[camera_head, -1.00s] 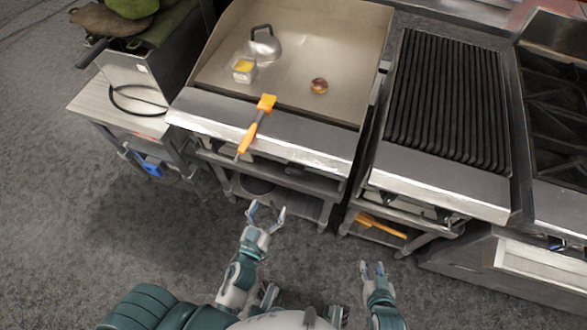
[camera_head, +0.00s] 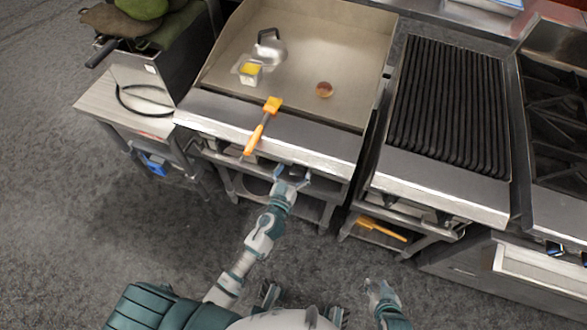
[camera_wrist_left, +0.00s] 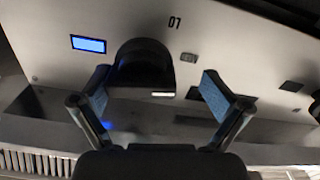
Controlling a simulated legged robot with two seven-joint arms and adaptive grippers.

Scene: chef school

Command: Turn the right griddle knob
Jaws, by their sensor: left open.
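The flat-top griddle (camera_head: 270,75) stands in front of me in the head view, and its front edge overhangs the control panel. In the left wrist view a black rounded knob (camera_wrist_left: 146,62) sits on the metal panel, beside a blue display (camera_wrist_left: 88,44) and a printed "07". My left gripper (camera_head: 293,175) is open at the griddle's front, right of the middle. In the left wrist view its two fingers (camera_wrist_left: 152,92) stand apart on either side of the knob; I cannot tell if they touch it. My right gripper (camera_head: 378,286) hangs low, away from the griddle; its opening is unclear.
A metal press (camera_head: 271,46), a small container (camera_head: 249,70) and a round patty (camera_head: 324,89) are on the griddle. A ribbed grill (camera_head: 448,105) stands to the right. The floor before me is clear.

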